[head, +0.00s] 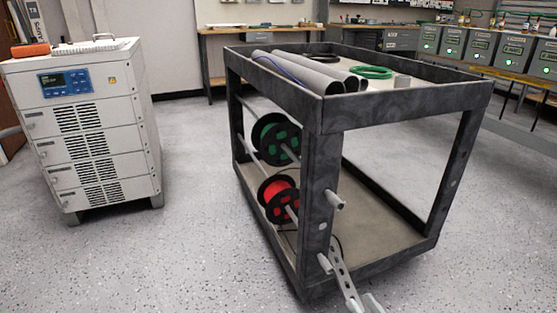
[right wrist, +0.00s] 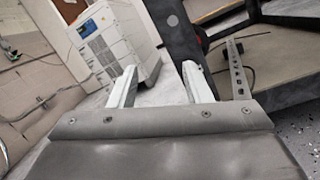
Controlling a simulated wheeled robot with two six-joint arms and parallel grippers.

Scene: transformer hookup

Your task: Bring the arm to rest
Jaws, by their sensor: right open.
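My right gripper (head: 362,303) shows at the bottom edge of the head view, with only its fingertips in the picture. It is in front of the near corner of the dark cart (head: 318,190). In the right wrist view the two pale fingers of my right gripper (right wrist: 159,82) stand apart with nothing between them. The cart post (right wrist: 180,40) rises just beyond the fingers there. A perforated metal bar (head: 341,272) sits low by the cart corner; it also shows right of the fingers in the right wrist view (right wrist: 237,68). My left gripper is not in view.
The cart carries a green cable reel (head: 277,138), a red cable reel (head: 280,198), grey tubes (head: 310,72) and a green coil (head: 371,72). A white cabinet (head: 95,140) stands left. Workbenches (head: 270,31) line the back. Speckled floor is clear between cabinet and cart.

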